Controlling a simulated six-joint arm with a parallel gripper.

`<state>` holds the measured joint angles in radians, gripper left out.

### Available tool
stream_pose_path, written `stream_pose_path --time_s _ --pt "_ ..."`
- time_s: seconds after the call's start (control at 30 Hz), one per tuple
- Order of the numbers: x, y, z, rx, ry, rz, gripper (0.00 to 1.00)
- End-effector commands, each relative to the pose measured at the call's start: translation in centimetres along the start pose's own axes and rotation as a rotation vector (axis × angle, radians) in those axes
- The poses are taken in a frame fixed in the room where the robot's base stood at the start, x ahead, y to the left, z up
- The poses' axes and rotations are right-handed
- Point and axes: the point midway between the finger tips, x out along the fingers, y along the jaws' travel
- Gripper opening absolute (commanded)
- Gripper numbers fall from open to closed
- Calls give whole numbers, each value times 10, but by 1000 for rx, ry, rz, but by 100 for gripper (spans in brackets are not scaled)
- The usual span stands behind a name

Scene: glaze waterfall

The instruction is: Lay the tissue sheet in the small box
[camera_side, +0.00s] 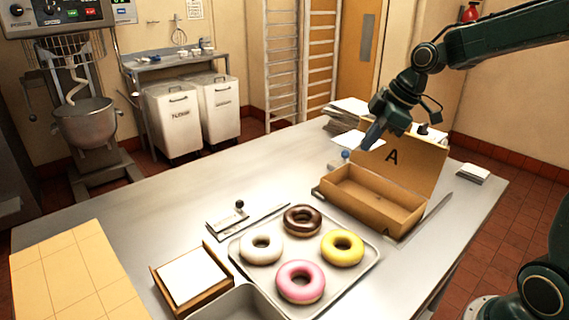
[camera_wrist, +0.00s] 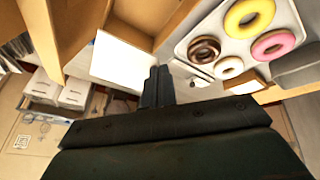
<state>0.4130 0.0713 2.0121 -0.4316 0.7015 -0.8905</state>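A white tissue sheet (camera_side: 350,140) is held flat in the air beside my gripper (camera_side: 374,138), behind the open box. It also shows in the wrist view (camera_wrist: 118,60), its edge at my gripper's fingertips (camera_wrist: 158,72), which are close together on it. The open brown cardboard box (camera_side: 372,202) has its lid raised at the back, marked "A". The box looks empty and also shows in the wrist view (camera_wrist: 75,28). My gripper is above and behind the box, near its lid. A wooden holder (camera_side: 168,285) with white sheets (camera_side: 191,276) stands at the front left.
A metal tray (camera_side: 328,284) holds white, chocolate, yellow and pink doughnuts in front of the box. A flat metal tool with a black knob (camera_side: 240,206) lies left of it. Paper stacks (camera_side: 345,112) and a small white stack (camera_side: 473,172) lie behind and right. The table's left middle is clear.

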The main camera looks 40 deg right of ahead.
Motion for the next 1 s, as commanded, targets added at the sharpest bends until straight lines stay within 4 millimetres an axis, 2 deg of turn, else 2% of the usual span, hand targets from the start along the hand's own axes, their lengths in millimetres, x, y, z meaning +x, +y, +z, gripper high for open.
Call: stream_pose_path --time_s 0.1,0.5,0.7,1.0 --pt "22 -5 10 1 -3 -5 0" --pt "87 -17 38 1 -3 -4 0" --pt "102 -19 45 -1 -1 -1 0" --pt "108 -20 48 0 -2 -1 0"
